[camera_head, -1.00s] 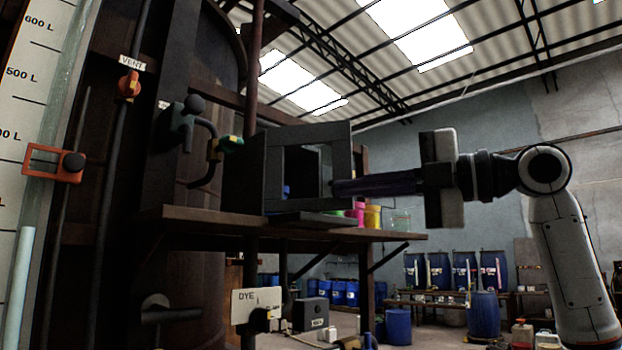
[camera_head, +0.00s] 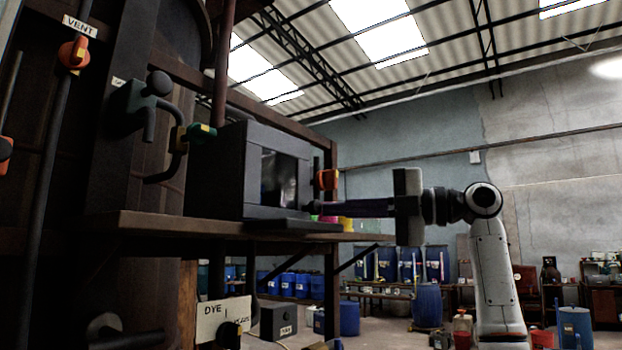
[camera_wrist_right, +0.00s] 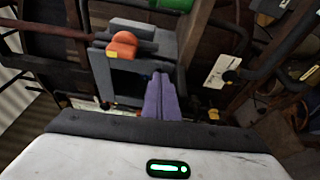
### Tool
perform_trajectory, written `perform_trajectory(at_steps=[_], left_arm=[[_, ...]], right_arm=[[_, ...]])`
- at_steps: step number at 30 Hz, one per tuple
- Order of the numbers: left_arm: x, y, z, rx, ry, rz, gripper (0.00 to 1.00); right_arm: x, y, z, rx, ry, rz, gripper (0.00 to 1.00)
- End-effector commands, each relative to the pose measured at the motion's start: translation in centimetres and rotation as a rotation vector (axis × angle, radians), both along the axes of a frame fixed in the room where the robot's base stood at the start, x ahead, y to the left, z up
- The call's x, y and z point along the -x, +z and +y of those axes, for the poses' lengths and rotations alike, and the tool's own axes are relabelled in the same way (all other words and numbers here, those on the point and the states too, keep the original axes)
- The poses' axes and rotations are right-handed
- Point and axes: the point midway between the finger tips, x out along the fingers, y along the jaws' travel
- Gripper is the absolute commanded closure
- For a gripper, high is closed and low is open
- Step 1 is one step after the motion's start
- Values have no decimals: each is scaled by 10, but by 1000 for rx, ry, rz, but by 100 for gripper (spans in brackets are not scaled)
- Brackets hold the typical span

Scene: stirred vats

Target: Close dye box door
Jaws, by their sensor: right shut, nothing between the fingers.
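The dye box (camera_head: 218,175) is a dark grey box on a shelf beside the vat. In the right wrist view the purple fingers (camera_wrist_right: 160,88) point at the box front (camera_wrist_right: 126,84). My left gripper is not in view.
An orange handle (camera_head: 328,180) sticks out beside the box's right edge. The wooden shelf (camera_head: 190,225) runs under the box, with pink and yellow pots (camera_head: 346,223) behind my fingers. A green-and-yellow valve (camera_head: 200,133) and pipes stand at the left. Blue barrels (camera_head: 428,305) stand far back.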

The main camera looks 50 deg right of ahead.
Motion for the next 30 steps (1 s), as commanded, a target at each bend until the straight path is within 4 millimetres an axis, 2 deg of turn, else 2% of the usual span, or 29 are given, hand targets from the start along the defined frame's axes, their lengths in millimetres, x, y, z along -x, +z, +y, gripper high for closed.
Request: perform_trajectory(at_steps=[6, 15, 30], left_arm=[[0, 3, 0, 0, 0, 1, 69], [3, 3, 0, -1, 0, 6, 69], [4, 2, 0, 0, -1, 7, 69]], right_arm=[[-16, 1, -8, -2, 1, 0, 100], [-28, 0, -11, -2, -1, 1, 100], [-32, -2, -10, -2, 0, 6, 100]])
